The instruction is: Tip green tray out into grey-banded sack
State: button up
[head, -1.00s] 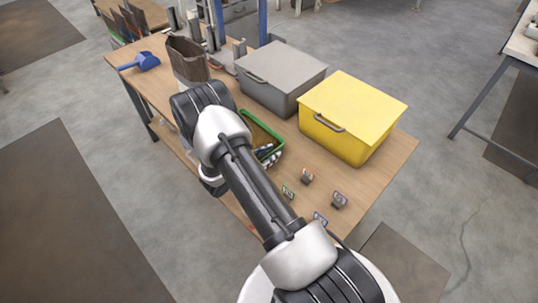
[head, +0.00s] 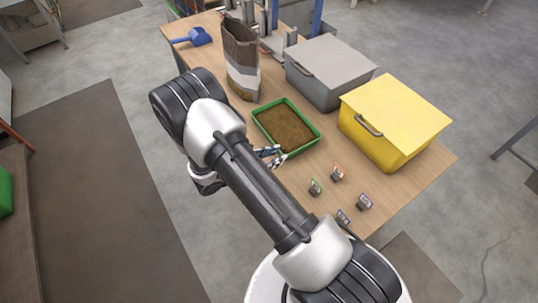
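The green tray (head: 305,146) lies flat on the table, filled with a brown material. The sack (head: 240,45) stands upright beyond the tray, up and to its left. It is brown with a pale grey-white band, and its top looks open. My gripper (head: 273,156) is just off the tray's near corner, with its two fingers apart and nothing visible between them. It looks clear of the rim, but its height is hard to tell. My arm hides the gripper's base and part of the table.
A grey lidded bin (head: 328,75) and a yellow lidded bin (head: 395,115) stand right of the tray. Several small tag stands (head: 337,173) are on the near table (head: 405,195). A blue scoop (head: 193,37) lies at the far left edge. Posts stand behind the sack.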

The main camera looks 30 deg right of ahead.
jog(key=s+a+r+m+g+y, duration=0.1)
jog(key=s+r+m+g+y, duration=0.3)
jog(key=r, duration=0.7)
jog(key=s+a+r+m+y, duration=0.1)
jog(key=s+r+m, duration=0.45)
jog(key=r, duration=0.55)
jog(key=s+a+r+m+t+y, duration=0.6)
jog(key=s+a+r+m+y, duration=0.2)
jog(key=s+r, duration=0.3)
jog(key=shift+s+a+r+m, duration=0.15)
jog(key=shift+s+a+m, duration=0.3)
jog(key=shift+s, duration=0.45)
